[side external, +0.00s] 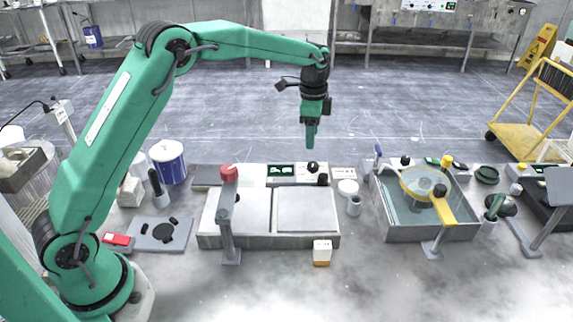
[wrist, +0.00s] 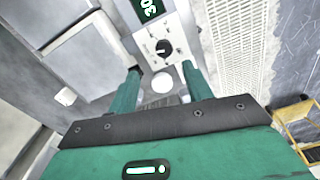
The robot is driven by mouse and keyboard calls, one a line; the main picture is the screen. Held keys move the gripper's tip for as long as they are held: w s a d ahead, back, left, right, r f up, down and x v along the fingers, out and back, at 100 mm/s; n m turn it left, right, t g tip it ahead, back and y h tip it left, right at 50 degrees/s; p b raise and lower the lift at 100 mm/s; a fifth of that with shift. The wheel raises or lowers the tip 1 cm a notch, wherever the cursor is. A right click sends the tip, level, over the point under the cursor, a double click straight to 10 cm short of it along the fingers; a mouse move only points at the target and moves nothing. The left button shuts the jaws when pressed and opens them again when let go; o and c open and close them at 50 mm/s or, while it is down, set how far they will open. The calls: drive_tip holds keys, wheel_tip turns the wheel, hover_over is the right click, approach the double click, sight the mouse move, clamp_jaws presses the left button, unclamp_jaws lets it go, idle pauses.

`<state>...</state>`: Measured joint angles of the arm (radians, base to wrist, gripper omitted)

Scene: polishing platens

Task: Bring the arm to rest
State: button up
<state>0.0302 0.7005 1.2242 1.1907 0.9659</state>
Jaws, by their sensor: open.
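My gripper (side external: 311,140) hangs pointing down from my green arm, well above the bench and over the back right of the twin polishing platens. In the side view its fingers overlap in line of sight. In the wrist view my gripper (wrist: 161,69) shows two green fingers standing apart, with nothing held between them. Past the fingertips, the control panel with a black knob (wrist: 163,47) and a round white lid (wrist: 163,82) lie below. My arm is raised and reaches out to the right.
A water basin (side external: 400,231) with a yellow arm stands right. A blue-white tub (side external: 168,162) and a grey mat (side external: 143,236) are left. A yellow cart (side external: 520,135) stands at far right. Air around my gripper is clear.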

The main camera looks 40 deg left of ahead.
drive_tip(key=s+a+r+n+t, duration=0.1)
drive_tip(key=s+r+n+t, duration=0.35)
drive_tip(key=s+r, duration=1.1)
drive_tip(key=s+f+n, duration=0.2)
drive_tip(key=s+n, duration=0.1)
drive_tip(key=s, duration=0.6)
drive_tip(key=s+f+n, duration=0.2)
drive_tip(key=s+n, duration=0.2)
drive_tip(key=s, duration=0.6)
drive_tip(key=shift+s+a+f+t, duration=0.3)
drive_tip(key=shift+a+t, duration=0.05)
drive_tip(key=shift+t, duration=0.1)
idle(4.1)
